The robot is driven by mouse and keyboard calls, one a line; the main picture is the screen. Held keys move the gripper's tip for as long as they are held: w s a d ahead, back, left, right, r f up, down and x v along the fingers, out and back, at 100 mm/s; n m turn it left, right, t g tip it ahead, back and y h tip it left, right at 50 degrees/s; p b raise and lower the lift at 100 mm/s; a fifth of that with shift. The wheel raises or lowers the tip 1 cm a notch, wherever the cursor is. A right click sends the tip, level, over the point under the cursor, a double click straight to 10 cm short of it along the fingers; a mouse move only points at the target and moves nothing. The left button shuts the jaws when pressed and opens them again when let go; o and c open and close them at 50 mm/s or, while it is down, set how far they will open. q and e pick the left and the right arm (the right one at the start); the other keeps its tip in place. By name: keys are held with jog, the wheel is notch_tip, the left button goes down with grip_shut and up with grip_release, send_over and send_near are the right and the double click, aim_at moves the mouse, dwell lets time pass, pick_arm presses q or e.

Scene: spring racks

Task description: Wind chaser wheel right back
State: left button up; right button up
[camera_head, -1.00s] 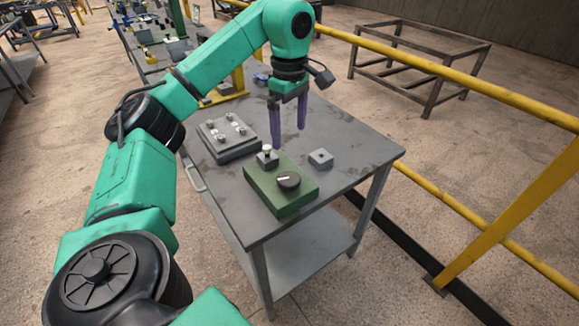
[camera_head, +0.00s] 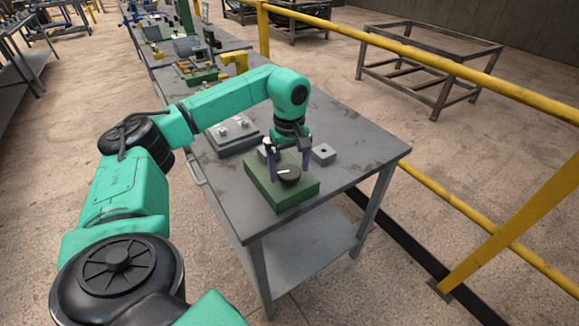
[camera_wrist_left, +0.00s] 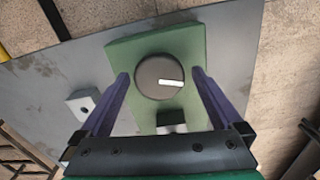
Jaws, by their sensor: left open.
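The wheel is a dark round knob (camera_head: 289,174) with a white bar mark, on top of a green block (camera_head: 295,197) on the grey table. In the left wrist view the knob (camera_wrist_left: 160,77) sits between my fingertips, its white mark pointing right. My left gripper (camera_head: 291,175) is open and points down over the block. In the left wrist view the left gripper (camera_wrist_left: 161,72) has one finger on each side of the knob, with a visible gap at each side. A small post (camera_wrist_left: 172,122) on the block is partly hidden by the gripper. My right gripper is out of view.
A small grey block (camera_head: 323,154) with a hole stands just behind the green block. A grey plate (camera_head: 234,135) with several pegs lies to the left, under my forearm. The table (camera_head: 368,150) is clear at right. A yellow rail (camera_head: 440,70) runs beyond it.

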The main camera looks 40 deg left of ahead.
pick_arm(q)
jog(key=shift+c, duration=1.2)
jog(key=c, duration=1)
jog(key=shift+o, duration=0.2)
